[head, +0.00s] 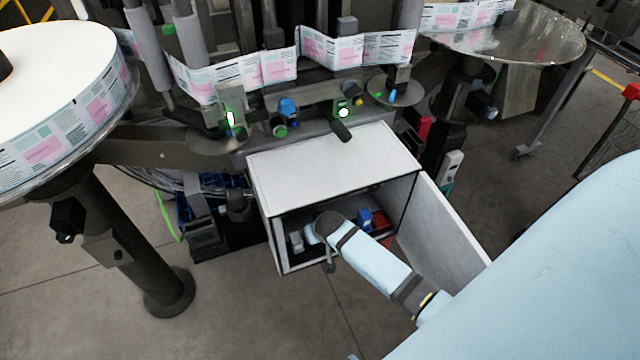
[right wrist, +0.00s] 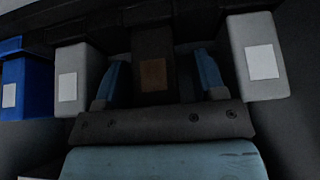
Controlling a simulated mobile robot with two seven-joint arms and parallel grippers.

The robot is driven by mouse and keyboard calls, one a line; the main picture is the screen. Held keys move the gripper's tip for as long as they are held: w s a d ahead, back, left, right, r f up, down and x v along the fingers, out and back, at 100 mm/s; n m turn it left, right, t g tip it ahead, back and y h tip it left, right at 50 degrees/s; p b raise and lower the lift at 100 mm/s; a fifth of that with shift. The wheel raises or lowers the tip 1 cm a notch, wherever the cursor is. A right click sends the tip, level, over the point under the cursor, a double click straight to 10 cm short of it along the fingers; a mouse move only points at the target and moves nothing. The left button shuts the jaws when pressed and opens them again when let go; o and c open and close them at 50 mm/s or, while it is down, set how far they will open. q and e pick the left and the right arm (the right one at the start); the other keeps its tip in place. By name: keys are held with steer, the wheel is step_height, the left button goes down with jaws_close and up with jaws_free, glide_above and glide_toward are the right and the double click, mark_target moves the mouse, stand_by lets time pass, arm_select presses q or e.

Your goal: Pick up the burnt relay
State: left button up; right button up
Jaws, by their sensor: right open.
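The burnt relay (right wrist: 153,75) is a dark block with a scorched brown label, in a row of relays in the right wrist view. My right gripper (right wrist: 160,65) is open, with one blue finger on each side of the burnt relay. I cannot tell whether the fingers touch it. In the head view my right arm reaches into the open white cabinet (head: 330,165), and the burnt relay is not distinguishable there. My left gripper is not in view.
A grey relay (right wrist: 72,75) and a blue relay (right wrist: 15,85) stand left of the burnt one; another grey relay (right wrist: 258,60) stands right. The cabinet door (head: 435,235) hangs open on the right. A label reel (head: 60,90) is at the left.

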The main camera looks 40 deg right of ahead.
steer(key=c, duration=1.1)
steer(key=shift+r, duration=0.15)
steer(key=shift+r, duration=0.55)
step_height(320, 180, up, 2)
steer(key=shift+r, duration=0.1)
steer(key=s+a, duration=0.4)
steer(key=s, duration=1.3)
step_height(320, 180, up, 7)
steer(key=p, duration=0.8)
steer(key=shift+s, duration=0.3)
